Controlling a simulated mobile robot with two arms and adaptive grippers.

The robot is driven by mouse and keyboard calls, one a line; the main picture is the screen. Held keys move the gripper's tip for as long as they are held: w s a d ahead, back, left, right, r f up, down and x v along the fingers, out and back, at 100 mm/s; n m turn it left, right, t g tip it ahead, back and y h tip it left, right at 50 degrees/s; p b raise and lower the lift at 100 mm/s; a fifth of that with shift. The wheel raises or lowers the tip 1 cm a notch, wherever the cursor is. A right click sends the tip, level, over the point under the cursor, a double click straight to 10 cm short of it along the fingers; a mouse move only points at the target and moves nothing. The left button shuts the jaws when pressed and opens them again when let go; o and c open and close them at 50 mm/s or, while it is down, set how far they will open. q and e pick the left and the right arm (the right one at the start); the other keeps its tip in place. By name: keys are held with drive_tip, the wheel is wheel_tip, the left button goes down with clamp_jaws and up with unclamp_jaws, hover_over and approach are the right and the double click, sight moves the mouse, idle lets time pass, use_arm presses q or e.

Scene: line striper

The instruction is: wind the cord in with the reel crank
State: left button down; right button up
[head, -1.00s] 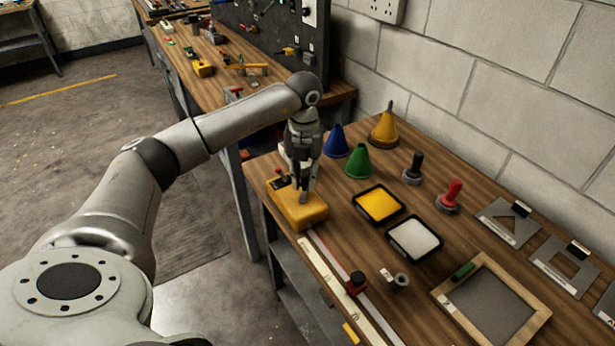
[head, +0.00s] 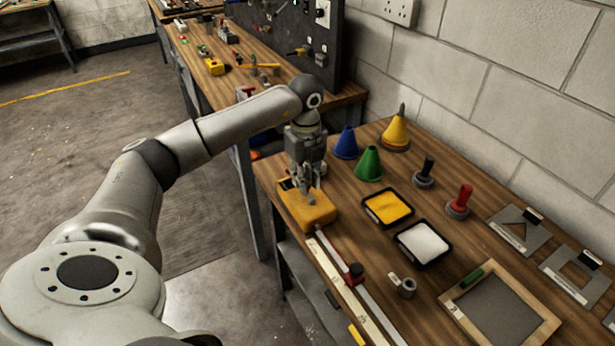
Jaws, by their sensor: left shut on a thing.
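The yellow reel body (head: 316,218) lies at the left end of the near bench. A dark fitting shows at its far left corner. My left gripper (head: 309,199) comes down from above onto the top of the reel. Its fingers are shut on the reel crank, which is mostly hidden between and behind them. The cord cannot be made out clearly. A long pale ruler strip (head: 345,287) and a grey rail with a red and black slider (head: 354,273) run from near the reel toward the front. My right gripper is out of view.
Blue, green and yellow cones (head: 368,164) stand behind the reel. Yellow (head: 404,221) and white trays (head: 441,256), two stampers (head: 459,202), a small grey ring piece (head: 405,287), a framed screen (head: 555,317) and metal stencils (head: 520,234) lie to the right.

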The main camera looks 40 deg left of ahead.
use_arm(q)
drive_tip(key=shift+r+n, duration=0.1)
drive_tip(key=shift+n, duration=0.2)
drive_tip(key=c, duration=1.3)
unclamp_jaws()
drive_tip(key=shift+o, duration=0.2)
wheel_tip(320, 180, up, 12)
